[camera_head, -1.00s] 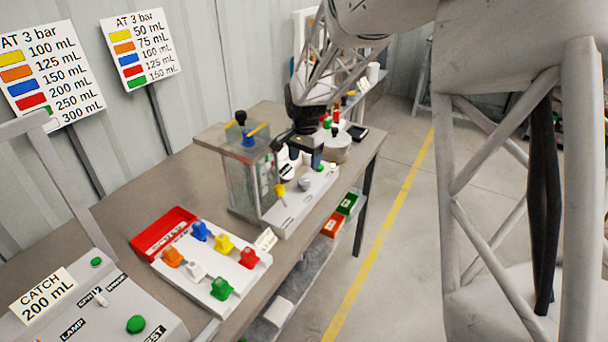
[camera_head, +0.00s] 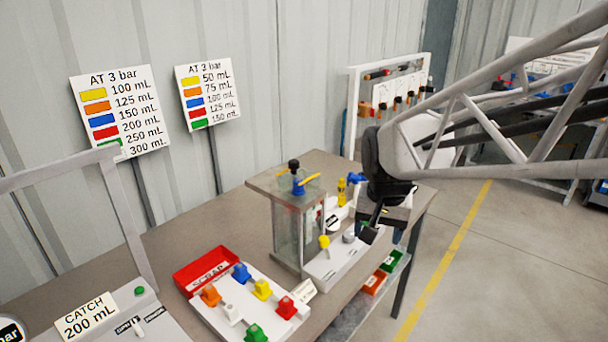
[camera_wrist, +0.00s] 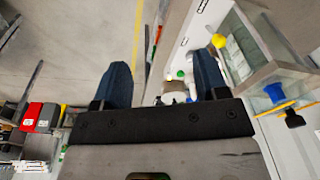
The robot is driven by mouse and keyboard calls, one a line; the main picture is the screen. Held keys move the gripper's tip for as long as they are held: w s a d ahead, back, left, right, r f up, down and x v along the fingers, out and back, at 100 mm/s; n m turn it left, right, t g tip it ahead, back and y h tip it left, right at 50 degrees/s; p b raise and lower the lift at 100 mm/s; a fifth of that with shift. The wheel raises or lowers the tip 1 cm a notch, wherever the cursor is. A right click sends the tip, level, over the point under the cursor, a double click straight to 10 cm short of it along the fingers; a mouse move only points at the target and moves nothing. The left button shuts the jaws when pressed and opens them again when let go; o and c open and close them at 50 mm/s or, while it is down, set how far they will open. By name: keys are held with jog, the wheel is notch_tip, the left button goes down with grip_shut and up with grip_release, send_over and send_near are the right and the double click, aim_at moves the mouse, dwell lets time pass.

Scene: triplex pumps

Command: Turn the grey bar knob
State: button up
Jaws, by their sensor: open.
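A small grey knob (camera_head: 348,235) stands on the white base of the pump unit, right of the yellow knob (camera_head: 324,241). It looks like the grey bar knob, but its bar shape is too small to make out. My gripper (camera_head: 373,230) is just right of the knob in the head view, pointing down and apart from it as far as I can see. The wrist view shows my gripper (camera_wrist: 163,72) with its two dark blue fingers wide apart and nothing held between them. I cannot pick out the grey knob with certainty there.
A clear tank (camera_head: 289,232) with a blue knob and yellow handles stands left of my gripper. A white board of coloured knobs (camera_head: 243,312) and a red tray (camera_head: 207,270) are nearer on the bench. Green and orange bins sit below the bench's right edge. Floor at right is open.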

jog(key=s+n, duration=0.2)
jog(key=s, duration=0.5)
jog(key=n+g, duration=0.2)
jog(key=n, duration=0.5)
send_over(349, 234)
jog(key=f, duration=1.2)
jog(key=shift+s+f, duration=0.2)
jog(key=shift+s, duration=0.15)
jog(key=shift+w+f, duration=0.3)
jog(key=shift+w, duration=0.05)
jog(key=shift+f, duration=3.9)
